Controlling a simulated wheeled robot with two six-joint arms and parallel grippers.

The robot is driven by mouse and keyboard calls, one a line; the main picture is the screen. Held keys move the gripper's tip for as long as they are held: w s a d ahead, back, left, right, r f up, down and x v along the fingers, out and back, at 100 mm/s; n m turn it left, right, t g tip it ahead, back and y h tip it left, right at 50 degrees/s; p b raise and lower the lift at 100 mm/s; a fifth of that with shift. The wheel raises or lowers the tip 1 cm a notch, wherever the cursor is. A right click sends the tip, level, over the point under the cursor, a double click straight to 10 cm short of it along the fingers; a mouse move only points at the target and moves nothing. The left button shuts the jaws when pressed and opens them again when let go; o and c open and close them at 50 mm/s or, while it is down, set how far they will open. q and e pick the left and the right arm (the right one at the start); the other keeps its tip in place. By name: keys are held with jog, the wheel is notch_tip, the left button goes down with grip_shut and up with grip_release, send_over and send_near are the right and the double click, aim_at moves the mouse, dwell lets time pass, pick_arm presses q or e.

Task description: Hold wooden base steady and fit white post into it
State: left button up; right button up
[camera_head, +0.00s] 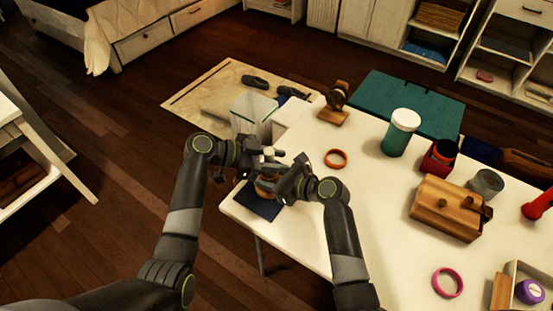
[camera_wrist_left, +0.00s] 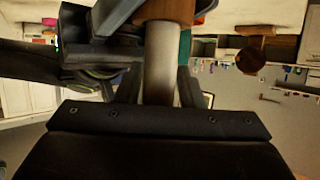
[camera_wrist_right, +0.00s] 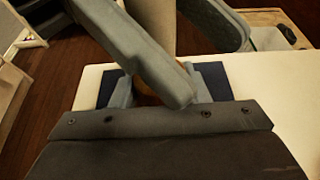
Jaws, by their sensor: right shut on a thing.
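The pale white post (camera_head: 268,153) stands roughly upright between my two grippers over the table's near left corner. In the left wrist view the post (camera_wrist_left: 161,65) runs between the fingers of my left gripper (camera_wrist_left: 160,88), which lie close along both sides; whether they press on it is unclear. The brown wooden base (camera_head: 267,185) is below the post, over a dark blue mat (camera_head: 258,201). My right gripper (camera_head: 284,187) is shut on the base, which is partly seen between its fingers in the right wrist view (camera_wrist_right: 148,98). The post meets the wood; how deep it sits is hidden.
An orange ring (camera_head: 336,159) and a dark-wood stand (camera_head: 333,116) are near on the table (camera_head: 300,225). A green jar (camera_head: 398,135), a wooden box (camera_head: 447,210) and a pink ring (camera_head: 447,283) lie farther right. A pale bin (camera_head: 253,115) stands behind the grippers.

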pick_arm(q)
jog(key=shift+o, duration=0.3)
jog(key=shift+s+f, duration=0.25)
jog(key=shift+f, duration=0.05)
jog(key=shift+a+r, duration=0.15)
jog(key=shift+a, duration=0.25)
jog(key=w+v, duration=0.1)
jog(key=v, duration=1)
jog(key=shift+s+r, duration=0.3)
jog(key=shift+s, duration=0.05)
pick_arm(e)
jog(key=o, duration=1.1)
